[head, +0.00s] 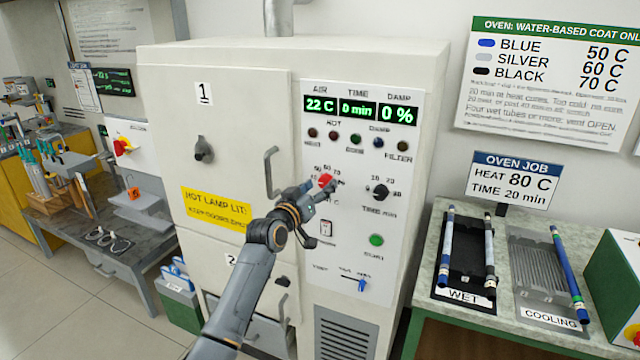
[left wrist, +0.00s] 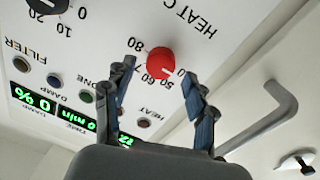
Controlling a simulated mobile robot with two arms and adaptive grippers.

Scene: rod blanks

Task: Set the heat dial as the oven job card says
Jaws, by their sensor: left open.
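The red heat dial (head: 326,180) is on the oven's control panel, with numbers around it. In the left wrist view the dial (left wrist: 165,66) appears upside down, its white mark seeming to face the 50 side. My left gripper (head: 320,189) is open at the dial. In the left wrist view its fingertips (left wrist: 159,72) lie either side of the knob; I cannot tell whether they touch it. The oven job card (head: 513,181) reads heat 80 C, time 20 min. The panel display (head: 360,109) reads 22 C, 0 min, 0 %. My right gripper is not in view.
A black time dial (head: 379,192) and green start button (head: 376,240) are nearby. The oven door handle (head: 271,172) juts out left of the dial. A wall chart (head: 545,85) lists coat temperatures. Right of the oven, a bench carries a wet tray (head: 467,262) and a cooling rack (head: 540,270) with rods.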

